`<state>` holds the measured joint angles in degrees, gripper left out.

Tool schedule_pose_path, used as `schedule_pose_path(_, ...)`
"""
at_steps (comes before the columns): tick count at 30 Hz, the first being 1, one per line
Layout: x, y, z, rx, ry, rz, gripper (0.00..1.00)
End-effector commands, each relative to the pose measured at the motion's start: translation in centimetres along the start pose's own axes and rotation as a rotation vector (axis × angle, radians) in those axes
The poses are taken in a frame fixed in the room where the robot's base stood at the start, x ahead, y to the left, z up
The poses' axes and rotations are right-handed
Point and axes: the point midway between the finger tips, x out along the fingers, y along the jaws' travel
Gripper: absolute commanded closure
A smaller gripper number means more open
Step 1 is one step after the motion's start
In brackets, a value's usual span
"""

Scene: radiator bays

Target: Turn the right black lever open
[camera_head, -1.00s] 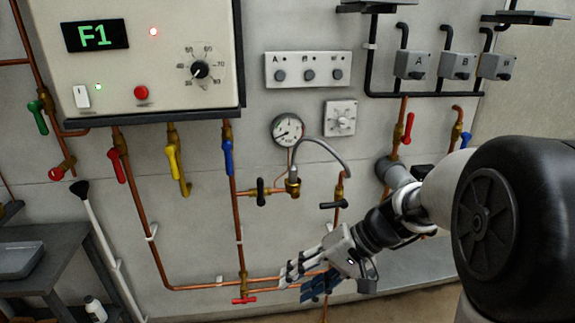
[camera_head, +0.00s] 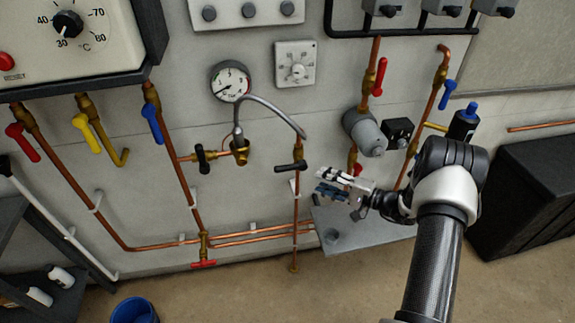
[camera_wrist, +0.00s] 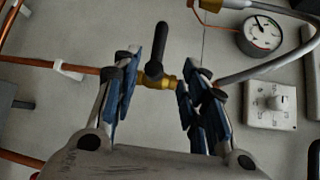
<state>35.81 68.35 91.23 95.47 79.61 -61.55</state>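The right black lever (camera_head: 291,166) sits on a brass valve on a vertical copper pipe, below the curved grey hose. Its handle lies horizontally, across the pipe. In the wrist view, the lever (camera_wrist: 154,52) appears between the spread fingers, clear of both. My gripper (camera_head: 322,182) is open and empty, just right of and slightly below the lever in the head view. It also shows in the wrist view (camera_wrist: 158,95). The left black lever (camera_head: 201,158) stands upright across its horizontal pipe, near the hose's other end.
A pressure gauge (camera_head: 230,82) and a white dial (camera_head: 295,64) are above the lever. A grey cylinder (camera_head: 364,132) and red lever (camera_head: 379,77) are to the right. A red-handled valve (camera_head: 203,264) sits low. The floor in front is mostly clear.

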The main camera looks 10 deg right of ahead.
Motion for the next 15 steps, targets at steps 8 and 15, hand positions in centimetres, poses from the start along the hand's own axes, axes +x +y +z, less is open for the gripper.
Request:
schedule_pose_path(8,6.2,0.2,0.2,-0.002,-0.006,0.003,0.6)
schedule_pose_path(15,11.3,0.2,0.2,-0.001,-0.005,0.002,0.6)
